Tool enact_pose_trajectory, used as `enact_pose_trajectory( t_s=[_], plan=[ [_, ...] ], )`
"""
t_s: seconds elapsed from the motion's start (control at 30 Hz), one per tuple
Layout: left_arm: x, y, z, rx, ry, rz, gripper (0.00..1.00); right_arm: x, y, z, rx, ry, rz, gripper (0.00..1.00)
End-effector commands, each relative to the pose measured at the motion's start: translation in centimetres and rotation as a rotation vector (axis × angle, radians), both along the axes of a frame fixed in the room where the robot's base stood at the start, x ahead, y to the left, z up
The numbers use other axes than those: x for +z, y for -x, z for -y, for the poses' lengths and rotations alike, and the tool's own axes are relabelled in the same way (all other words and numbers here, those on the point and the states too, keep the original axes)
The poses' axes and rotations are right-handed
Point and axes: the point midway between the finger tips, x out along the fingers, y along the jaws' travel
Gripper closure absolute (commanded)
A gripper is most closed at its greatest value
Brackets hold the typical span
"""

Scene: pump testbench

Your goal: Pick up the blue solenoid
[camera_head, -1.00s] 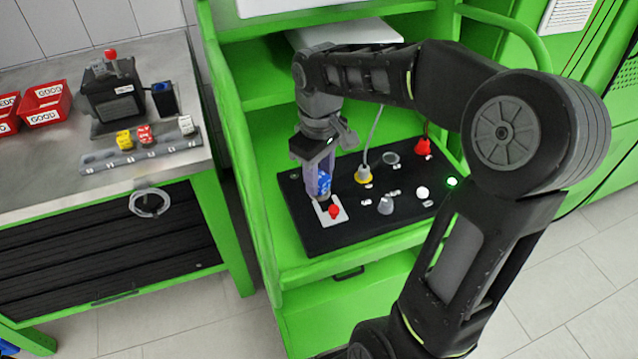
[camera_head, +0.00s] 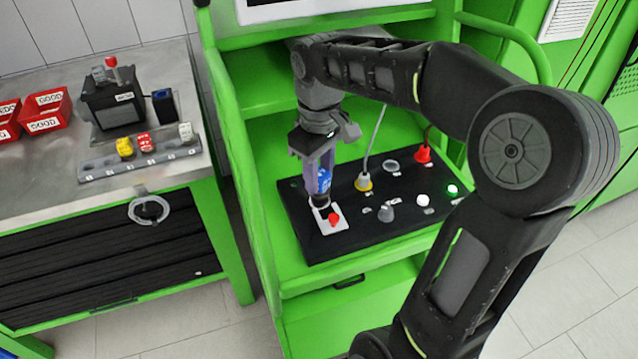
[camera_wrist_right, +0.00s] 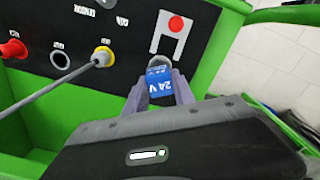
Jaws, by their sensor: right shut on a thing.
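The blue solenoid (camera_head: 323,181) is between the fingers of my right gripper (camera_head: 319,194), at the left end of the black test panel (camera_head: 345,243). In the right wrist view the blue solenoid (camera_wrist_right: 160,84) shows a white "24 V" marking, with the purple-grey fingers of my right gripper (camera_wrist_right: 158,92) closed on both sides of it. A grey round part shows at its far end, by the white plate with the red knob. I cannot tell whether the solenoid touches the panel. My left gripper is not in view.
The panel carries a red knob (camera_head: 334,219), a yellow-ringed connector (camera_head: 363,182) with a cable, a red connector (camera_head: 423,153) and a lit green light (camera_head: 452,190). The left workbench holds a rail (camera_head: 140,163) with yellow, red and white valves, a black device (camera_head: 113,104) and red bins (camera_head: 45,111).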

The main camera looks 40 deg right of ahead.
Motion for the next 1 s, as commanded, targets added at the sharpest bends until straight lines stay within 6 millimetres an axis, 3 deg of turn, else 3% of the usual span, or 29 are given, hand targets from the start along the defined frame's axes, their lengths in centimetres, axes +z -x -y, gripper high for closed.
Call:
enact_pose_trajectory(
  t_s=[0.23, 0.33, 1.0],
  plan=[
    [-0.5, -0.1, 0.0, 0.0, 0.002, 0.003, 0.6, 5.0, -0.1, 0.0, 0.002, 0.001, 0.005, 1.0],
    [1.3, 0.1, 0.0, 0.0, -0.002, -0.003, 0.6, 6.9, 0.0, 0.0, 0.002, 0.001, 0.001, 1.0],
    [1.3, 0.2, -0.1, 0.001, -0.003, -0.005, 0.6, 7.1, 0.0, 0.0, 0.001, 0.0, 0.001, 1.0]
  ],
)
